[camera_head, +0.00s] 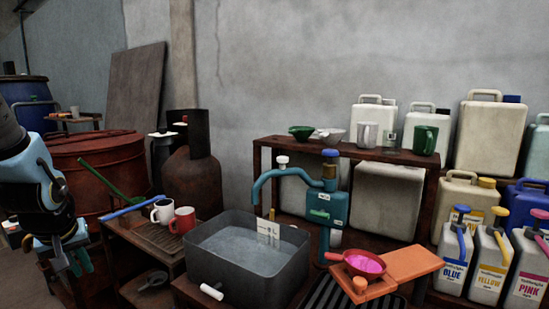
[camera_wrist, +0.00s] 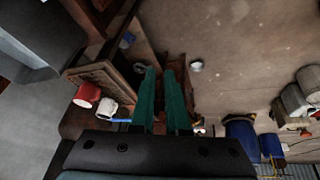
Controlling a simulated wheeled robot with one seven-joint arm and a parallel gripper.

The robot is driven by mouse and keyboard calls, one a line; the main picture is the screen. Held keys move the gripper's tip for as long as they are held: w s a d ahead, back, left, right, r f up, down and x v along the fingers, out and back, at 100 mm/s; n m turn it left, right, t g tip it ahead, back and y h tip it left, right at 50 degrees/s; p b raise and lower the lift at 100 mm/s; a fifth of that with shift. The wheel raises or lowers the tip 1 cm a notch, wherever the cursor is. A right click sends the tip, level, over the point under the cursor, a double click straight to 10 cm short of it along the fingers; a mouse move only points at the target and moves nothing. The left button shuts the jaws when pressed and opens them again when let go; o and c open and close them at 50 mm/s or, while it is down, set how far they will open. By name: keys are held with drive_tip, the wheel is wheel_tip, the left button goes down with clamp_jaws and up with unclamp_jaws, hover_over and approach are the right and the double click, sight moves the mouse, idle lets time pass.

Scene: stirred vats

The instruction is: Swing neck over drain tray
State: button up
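A teal pump (camera_head: 325,208) with a blue top knob stands behind the right corner of the grey tub. Its curved neck (camera_head: 270,177) with a white cap reaches left, its end hanging over the tub's back edge. A black slatted tray (camera_head: 343,296), which looks like the drain tray, lies right of the tub at the bottom edge, partly cut off. The neck points away from it. My gripper (camera_head: 75,264) is at the far left, low and well away from the pump. In the wrist view its teal fingers (camera_wrist: 162,70) are a little apart with nothing between them.
The grey tub (camera_head: 215,270) holds clear liquid. Left of it are a slatted board (camera_head: 165,238) with a white mug (camera_head: 162,212) and a red mug (camera_head: 183,220). A red bowl of pink powder (camera_head: 364,263) sits near the black tray. Labelled jugs (camera_head: 488,265) stand right.

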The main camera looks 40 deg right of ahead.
drive_tip(key=w+d+h, duration=0.1)
drive_tip(key=d, duration=0.3)
drive_tip(key=w+d+r+t+h, duration=0.1)
drive_tip(key=w+d, duration=0.1)
drive_tip(key=d, duration=0.2)
drive_tip(key=w+d+r+h+p, duration=0.1)
drive_tip(key=w+d, duration=0.1)
drive_tip(key=d, duration=0.2)
drive_tip(key=shift+w+h, duration=0.1)
drive_tip(key=shift+h, duration=0.2)
clamp_jaws()
drive_tip(key=s+d+r+g+h, duration=0.1)
drive_tip(key=d+r+h, duration=0.3)
drive_tip(key=d, duration=0.5)
drive_tip(key=s+d+r+n+g+h+p, duration=0.1)
drive_tip(key=s+d+r+h, duration=0.2)
drive_tip(key=d, duration=0.5)
drive_tip(key=s+d+r+g+h+p, duration=0.1)
drive_tip(key=s+d+r+g+h, duration=0.1)
drive_tip(key=d+r+h, duration=0.4)
drive_tip(key=d+r, duration=0.1)
drive_tip(key=d, duration=0.2)
drive_tip(key=shift+s+d+n, duration=0.25)
drive_tip(key=shift+d+n, duration=0.05)
drive_tip(key=shift+n, duration=0.1)
drive_tip(key=s+d+p, duration=0.3)
drive_tip(key=d+p, duration=0.2)
drive_tip(key=d, duration=0.4)
